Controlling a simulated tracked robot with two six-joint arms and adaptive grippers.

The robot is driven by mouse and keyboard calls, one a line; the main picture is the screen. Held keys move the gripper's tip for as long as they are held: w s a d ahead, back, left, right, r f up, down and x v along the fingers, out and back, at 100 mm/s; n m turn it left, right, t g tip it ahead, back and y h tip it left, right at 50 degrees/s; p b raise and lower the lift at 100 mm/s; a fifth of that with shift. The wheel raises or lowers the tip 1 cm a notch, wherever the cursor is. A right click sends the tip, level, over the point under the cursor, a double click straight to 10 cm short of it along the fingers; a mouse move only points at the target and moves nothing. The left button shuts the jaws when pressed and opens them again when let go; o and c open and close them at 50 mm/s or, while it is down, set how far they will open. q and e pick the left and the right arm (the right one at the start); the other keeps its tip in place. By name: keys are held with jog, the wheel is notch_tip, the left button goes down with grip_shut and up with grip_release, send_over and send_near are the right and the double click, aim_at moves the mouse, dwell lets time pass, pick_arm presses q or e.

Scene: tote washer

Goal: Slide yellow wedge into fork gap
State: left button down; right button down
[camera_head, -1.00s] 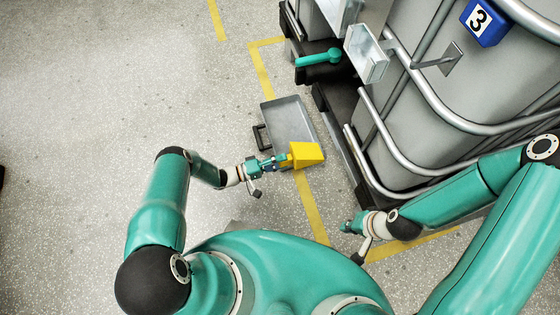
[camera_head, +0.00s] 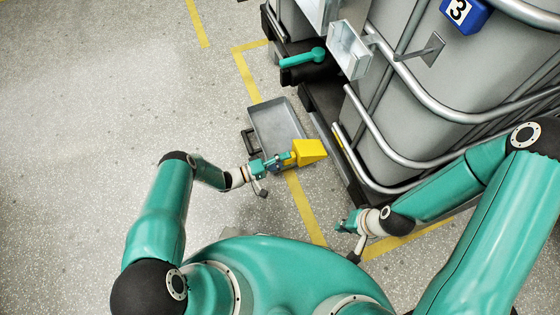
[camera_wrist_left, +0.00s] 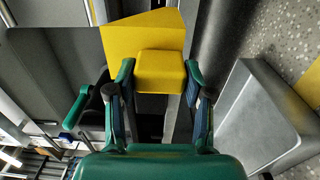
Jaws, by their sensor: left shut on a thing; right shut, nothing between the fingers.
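The yellow wedge (camera_head: 309,152) is held in my left gripper (camera_head: 286,160), which is shut on it. In the left wrist view the yellow wedge (camera_wrist_left: 145,42) sits between both fingers of my left gripper (camera_wrist_left: 160,82), with its wider body beyond the fingertips. In the head view the wedge is near the corner of the grey tray, to the left of the black pallet base (camera_head: 330,130) under the tank. A gap between wedge and pallet shows in the head view. The fork gap is not clearly visible. My right gripper (camera_head: 345,221) is shut and empty, low beside the tank.
A grey tray (camera_head: 270,125) with a dark handle lies on the floor left of the pallet. Floor at left is clear.

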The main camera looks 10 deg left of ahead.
pick_arm(q)
jog(key=shift+w+d, duration=0.1)
dwell(0.4)
jog(key=b, duration=0.2)
send_near(322, 147)
jog(key=shift+w+d, duration=0.4)
jog(key=shift+d, duration=0.1)
dwell(0.3)
dwell(0.4)
jog(key=shift+b+x, duration=1.1)
jog(key=shift+x, duration=1.9)
jog(key=shift+r, duration=0.1)
jog(key=shift+b+x, duration=0.8)
jog(key=shift+x, duration=0.35)
jog(key=shift+w+d, duration=0.25)
jog(key=shift+d, duration=0.05)
